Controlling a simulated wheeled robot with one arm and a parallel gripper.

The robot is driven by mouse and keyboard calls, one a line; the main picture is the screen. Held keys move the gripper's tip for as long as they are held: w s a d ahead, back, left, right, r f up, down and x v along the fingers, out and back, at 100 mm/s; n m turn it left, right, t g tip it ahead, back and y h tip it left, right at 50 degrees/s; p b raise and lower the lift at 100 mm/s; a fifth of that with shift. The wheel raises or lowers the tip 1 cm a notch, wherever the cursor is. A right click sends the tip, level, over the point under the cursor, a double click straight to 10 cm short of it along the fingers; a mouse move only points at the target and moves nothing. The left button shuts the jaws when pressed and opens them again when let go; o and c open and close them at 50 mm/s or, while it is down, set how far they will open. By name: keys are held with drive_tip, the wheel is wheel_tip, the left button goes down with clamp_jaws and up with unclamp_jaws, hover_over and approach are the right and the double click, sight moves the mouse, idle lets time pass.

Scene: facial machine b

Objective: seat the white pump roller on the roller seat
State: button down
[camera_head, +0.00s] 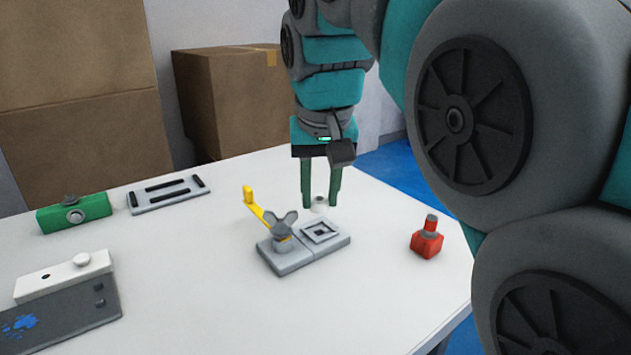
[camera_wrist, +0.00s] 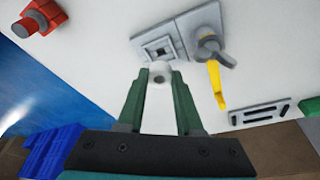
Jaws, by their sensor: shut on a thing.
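My gripper (camera_head: 320,205) points down from above with its green fingers shut on the white pump roller (camera_head: 319,204). In the wrist view the roller (camera_wrist: 160,72) sits between the fingertips of the gripper (camera_wrist: 160,78). The roller seat (camera_head: 323,232) is a pale square plate with a dark square opening, on the right part of a grey base (camera_head: 290,265). In the wrist view the seat (camera_wrist: 164,48) lies just beyond the roller. The roller appears beside the seat, behind it in the head view. I cannot tell its exact height.
A grey winged knob (camera_head: 282,227) and a yellow lever (camera_head: 252,203) stand on the base's left part. A red block (camera_head: 427,238) stands to the right. A green block (camera_head: 75,213), slotted plate (camera_head: 168,193), white block (camera_head: 65,277) and dark grey panel (camera_head: 70,312) lie left.

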sight(320, 203)
drive_tip(key=shift+f+b, duration=0.85)
drive_tip(key=shift+f, duration=1.2)
drive_tip(key=shift+f, duration=0.1)
drive_tip(key=c, duration=0.8)
unclamp_jaws()
drive_tip(key=shift+c, duration=0.2)
drive_tip(key=shift+r+p, duration=1.25)
drive_tip(key=shift+r, duration=1.25)
drive_tip(key=o, duration=0.6)
drive_tip(key=shift+c, duration=0.2)
